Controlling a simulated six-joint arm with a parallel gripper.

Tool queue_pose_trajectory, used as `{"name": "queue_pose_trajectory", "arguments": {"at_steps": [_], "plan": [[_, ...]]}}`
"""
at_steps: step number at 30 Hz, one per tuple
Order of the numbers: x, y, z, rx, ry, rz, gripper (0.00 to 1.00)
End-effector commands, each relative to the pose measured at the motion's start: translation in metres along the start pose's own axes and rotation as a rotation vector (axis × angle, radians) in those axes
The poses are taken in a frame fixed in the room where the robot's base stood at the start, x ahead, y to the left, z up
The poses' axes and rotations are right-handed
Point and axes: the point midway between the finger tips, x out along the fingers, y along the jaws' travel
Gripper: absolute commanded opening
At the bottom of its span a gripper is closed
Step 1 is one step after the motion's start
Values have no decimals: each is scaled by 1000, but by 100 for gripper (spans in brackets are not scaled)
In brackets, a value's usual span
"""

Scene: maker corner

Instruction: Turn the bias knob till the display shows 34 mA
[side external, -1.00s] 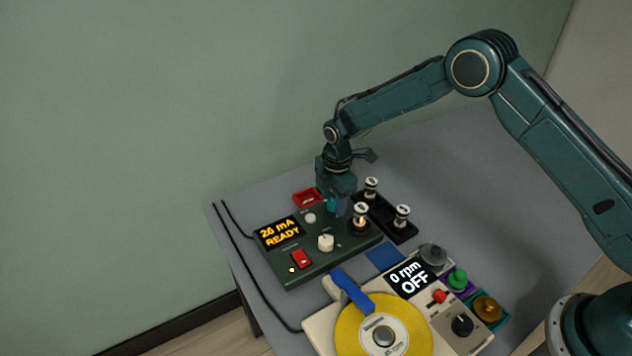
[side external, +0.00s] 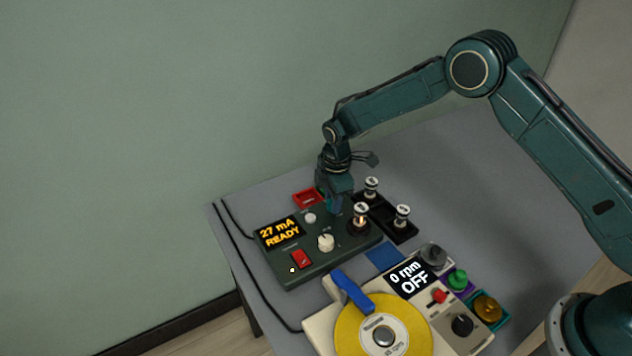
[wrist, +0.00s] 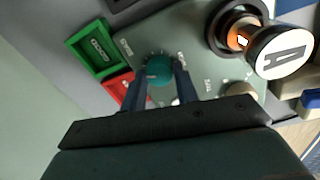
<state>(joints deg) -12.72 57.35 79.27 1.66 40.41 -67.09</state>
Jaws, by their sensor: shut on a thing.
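The dark green amplifier unit (side external: 330,264) stands on the grey table. Its display (side external: 280,232) reads "27 mA READY" in orange. My gripper (side external: 334,207) points down over the unit's far part. In the wrist view my gripper (wrist: 159,84) has its two blue fingers shut on a round teal knob (wrist: 159,68), one on each side. Marks ring the knob; the small lettering around it is too blurred to read. The side view mostly hides this knob behind the fingers. A glowing tube (side external: 361,212) sits in the unit's socket, to the right of my gripper.
A white knob (side external: 326,242), a smaller pale knob (side external: 310,218) and a red switch (side external: 302,259) are on the unit. A black tray (side external: 402,236) with tubes stands to the right. A turntable device (side external: 335,325) reads "0 rpm OFF". A red tray (side external: 307,197) lies behind.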

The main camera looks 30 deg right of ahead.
Motion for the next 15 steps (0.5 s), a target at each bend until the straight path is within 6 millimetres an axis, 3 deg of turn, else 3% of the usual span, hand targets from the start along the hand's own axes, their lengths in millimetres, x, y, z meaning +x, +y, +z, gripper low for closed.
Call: {"name": "queue_pose_trajectory", "arguments": {"at_steps": [15], "plan": [[0, 0, 0, 464, -29, -1, 7]]}}
